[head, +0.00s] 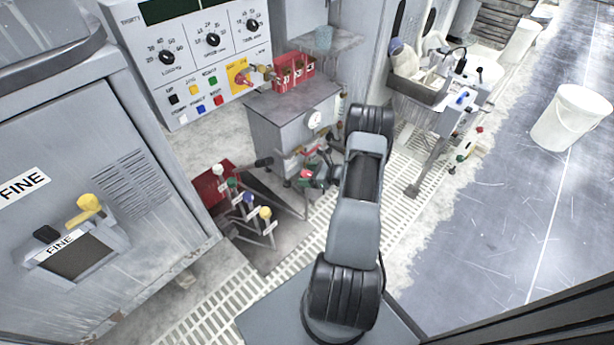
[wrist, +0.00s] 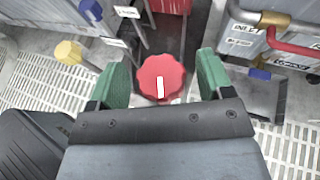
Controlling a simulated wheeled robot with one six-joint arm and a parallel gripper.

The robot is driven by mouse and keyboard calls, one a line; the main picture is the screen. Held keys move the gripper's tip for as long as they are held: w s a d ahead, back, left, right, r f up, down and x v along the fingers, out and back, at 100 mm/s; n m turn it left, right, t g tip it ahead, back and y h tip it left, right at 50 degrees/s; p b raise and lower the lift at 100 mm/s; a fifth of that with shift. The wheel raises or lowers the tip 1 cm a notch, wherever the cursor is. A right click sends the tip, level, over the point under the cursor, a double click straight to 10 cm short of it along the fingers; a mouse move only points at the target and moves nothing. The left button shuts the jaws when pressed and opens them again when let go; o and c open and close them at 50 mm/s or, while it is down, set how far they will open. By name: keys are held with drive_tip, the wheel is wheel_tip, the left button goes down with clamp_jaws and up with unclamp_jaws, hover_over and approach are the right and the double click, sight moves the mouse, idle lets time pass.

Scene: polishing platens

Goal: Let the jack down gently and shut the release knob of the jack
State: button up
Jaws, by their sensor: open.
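The red release knob (wrist: 158,72) is scalloped, with a white line running nearly straight up and down on its face in the wrist view. My gripper (head: 318,178) is open. Its two green fingers stand on either side of the knob, with visible gaps, so it is not gripped. In the head view a red patch (head: 305,174) shows at the gripper, small and partly covered. The jack's body cannot be clearly made out; my arm and gripper hide part of this area.
Levers with white, green, blue and yellow knobs (head: 265,212) stand left of the gripper. A grey cabinet with a gauge (head: 314,120) stands behind. Floor grating (wrist: 50,85) lies below.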

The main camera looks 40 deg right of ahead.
drive_tip(key=shift+w+a+f, duration=0.1)
drive_tip(key=shift+w+a, duration=0.05)
drive_tip(key=shift+w, duration=0.1)
drive_tip(key=c, duration=0.9)
